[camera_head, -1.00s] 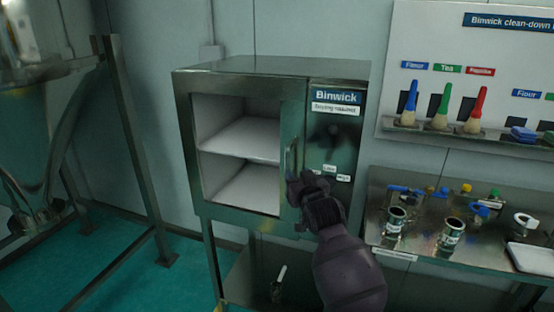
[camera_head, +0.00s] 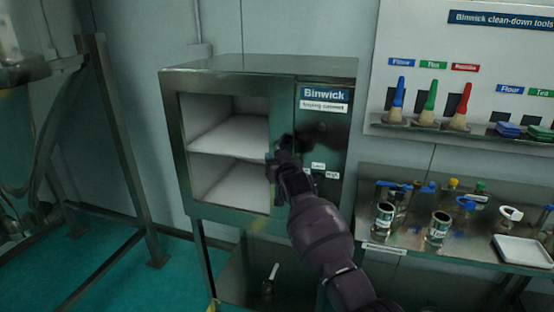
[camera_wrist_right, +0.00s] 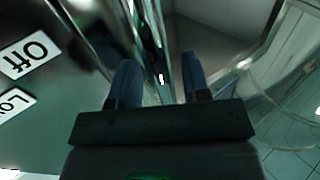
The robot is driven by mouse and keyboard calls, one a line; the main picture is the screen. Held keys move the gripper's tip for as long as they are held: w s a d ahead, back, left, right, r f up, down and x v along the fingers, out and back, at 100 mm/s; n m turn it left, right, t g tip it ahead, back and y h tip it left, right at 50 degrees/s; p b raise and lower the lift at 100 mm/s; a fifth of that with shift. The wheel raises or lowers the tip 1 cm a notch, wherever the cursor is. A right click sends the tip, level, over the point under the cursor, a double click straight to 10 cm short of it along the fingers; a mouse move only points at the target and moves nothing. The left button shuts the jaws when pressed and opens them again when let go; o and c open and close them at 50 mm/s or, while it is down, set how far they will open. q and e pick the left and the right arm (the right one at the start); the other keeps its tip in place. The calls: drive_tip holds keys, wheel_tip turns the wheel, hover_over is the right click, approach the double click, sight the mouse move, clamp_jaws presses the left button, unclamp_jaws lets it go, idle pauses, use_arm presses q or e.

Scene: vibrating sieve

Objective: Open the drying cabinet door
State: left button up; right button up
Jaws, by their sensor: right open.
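The drying cabinet (camera_head: 255,66) stands in the middle of the head view, a dark metal box with two white inner shelves. Its framed, windowed door (camera_head: 178,140) looks flush with the front, closed as far as I can see. My right gripper (camera_head: 275,162) is at the door's right edge, over the handle, which it mostly hides in the head view. In the right wrist view the gripper (camera_wrist_right: 158,80) is open. A shiny upright bar, apparently the handle (camera_wrist_right: 152,35), runs between its two blue-grey fingers. I cannot tell whether they touch it. My left gripper is not in view.
Control labels (camera_head: 325,171) sit on the panel right of the door. A bench (camera_head: 385,246) with tins and a white tray (camera_head: 522,250) stands to the right, below a brush board (camera_head: 420,40). A metal frame (camera_head: 125,160) stands left. Floor in front left is clear.

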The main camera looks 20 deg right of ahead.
drive_tip(key=shift+c, duration=0.2)
clamp_jaws()
drive_tip(key=shift+s+a, duration=0.1)
drive_tip(key=shift+a, duration=0.05)
